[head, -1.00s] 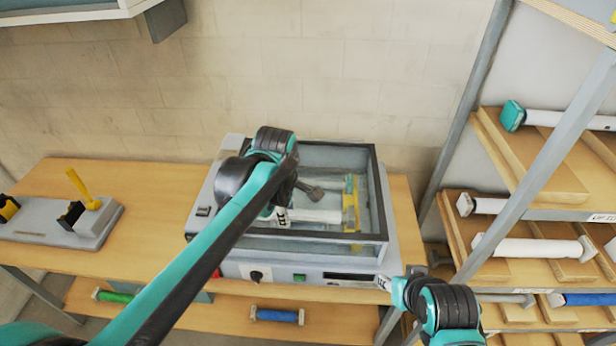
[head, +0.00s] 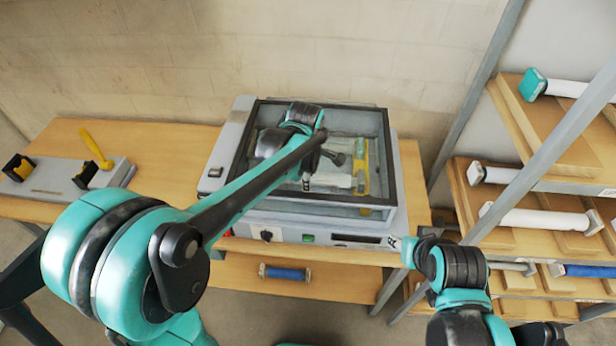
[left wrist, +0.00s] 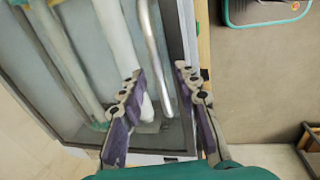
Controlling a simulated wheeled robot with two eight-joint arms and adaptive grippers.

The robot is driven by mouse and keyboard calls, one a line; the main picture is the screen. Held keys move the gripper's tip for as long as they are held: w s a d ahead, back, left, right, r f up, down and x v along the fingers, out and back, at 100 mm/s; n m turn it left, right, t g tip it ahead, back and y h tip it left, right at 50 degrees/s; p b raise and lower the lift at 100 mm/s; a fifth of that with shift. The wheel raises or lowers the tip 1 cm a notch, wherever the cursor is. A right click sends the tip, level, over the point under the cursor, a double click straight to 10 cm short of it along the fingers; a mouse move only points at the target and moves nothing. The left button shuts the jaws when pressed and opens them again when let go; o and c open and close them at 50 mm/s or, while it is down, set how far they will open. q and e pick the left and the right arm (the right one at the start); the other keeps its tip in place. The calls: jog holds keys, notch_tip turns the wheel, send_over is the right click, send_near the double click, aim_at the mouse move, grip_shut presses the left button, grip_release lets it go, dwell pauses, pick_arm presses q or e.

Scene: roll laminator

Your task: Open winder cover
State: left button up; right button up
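The winder cover is a clear panel in a dark frame (head: 391,165) on top of the grey laminator (head: 226,150) in the head view. It appears shut. Rollers and a yellow part show through it. My left arm reaches over the cover, and my left gripper (head: 335,157) is small and partly hidden there. In the left wrist view my left gripper (left wrist: 160,82) is open, its two fingers spread near the cover's dark edge (left wrist: 176,35). I see nothing held, and contact is unclear. My right arm is at the lower right in the head view; its fingers are not clearly visible.
A shelf rack with rolls (head: 535,218) and a slanted grey post stands close on the right. A grey stand with a yellow handle (head: 95,148) is on the bench at left. A blue roll (head: 285,273) lies on the lower shelf. The wall is behind.

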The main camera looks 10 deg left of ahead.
pick_arm(q)
grip_shut()
jog(key=w+r+g+p, duration=0.1)
jog(key=w+r+p, duration=0.4)
jog(key=r, duration=0.6)
jog(key=w+r+g+p, duration=0.1)
jog(key=w+r+p, duration=0.5)
jog(key=r+p, duration=0.3)
jog(key=shift+r+g, duration=0.3)
jog(key=shift+r, duration=1.4)
